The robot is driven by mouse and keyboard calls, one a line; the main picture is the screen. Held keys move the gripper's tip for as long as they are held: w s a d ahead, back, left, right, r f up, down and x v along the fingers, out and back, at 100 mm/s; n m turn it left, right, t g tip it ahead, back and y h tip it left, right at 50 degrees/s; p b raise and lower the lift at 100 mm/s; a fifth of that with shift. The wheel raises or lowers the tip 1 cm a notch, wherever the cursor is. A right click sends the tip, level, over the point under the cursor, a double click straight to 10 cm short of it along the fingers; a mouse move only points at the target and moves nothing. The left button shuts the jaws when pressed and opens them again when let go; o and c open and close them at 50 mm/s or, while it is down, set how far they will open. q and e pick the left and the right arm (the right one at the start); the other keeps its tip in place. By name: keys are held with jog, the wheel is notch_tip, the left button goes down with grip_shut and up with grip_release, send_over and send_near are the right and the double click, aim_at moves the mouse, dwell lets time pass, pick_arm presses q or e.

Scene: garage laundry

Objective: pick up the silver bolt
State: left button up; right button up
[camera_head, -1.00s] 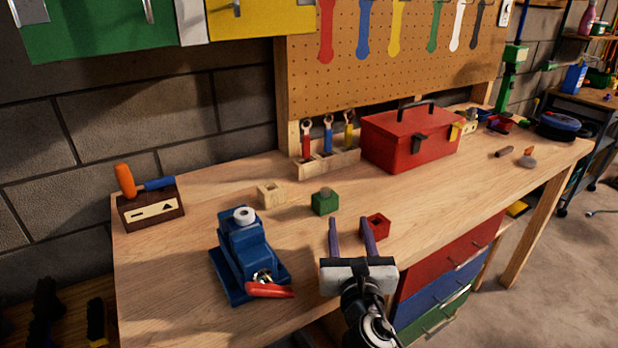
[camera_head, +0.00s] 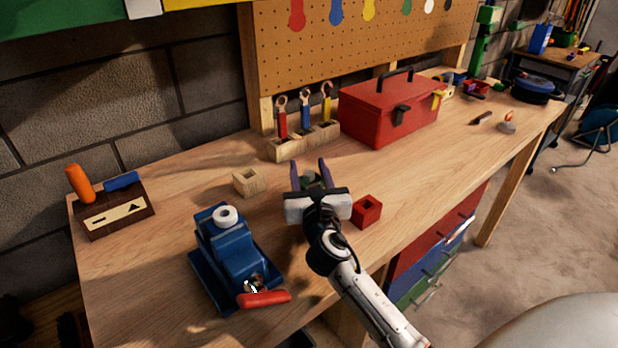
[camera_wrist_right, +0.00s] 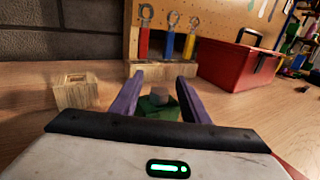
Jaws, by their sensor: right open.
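The silver bolt (camera_wrist_right: 184,92) shows as a small grey rounded piece standing at the top of the green block (camera_wrist_right: 158,108) in the right wrist view. In the head view the bolt (camera_head: 311,177) is small and partly hidden by my right gripper. My right gripper (camera_head: 309,168) is open, its two purple fingers pointing forward on either side of the green block. The right wrist view shows the bolt between the fingers, nearer the right one; whether they touch it I cannot tell. My left gripper is not in view.
A wooden block (camera_head: 246,182) sits to the left and a red block (camera_head: 367,211) to the right. A blue vise (camera_head: 232,255) stands at front left. A wooden tool holder (camera_head: 288,148) and a red toolbox (camera_head: 388,112) stand behind.

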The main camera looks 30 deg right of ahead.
jog(key=x, duration=0.2)
jog(key=shift+w, duration=0.25)
grip_shut()
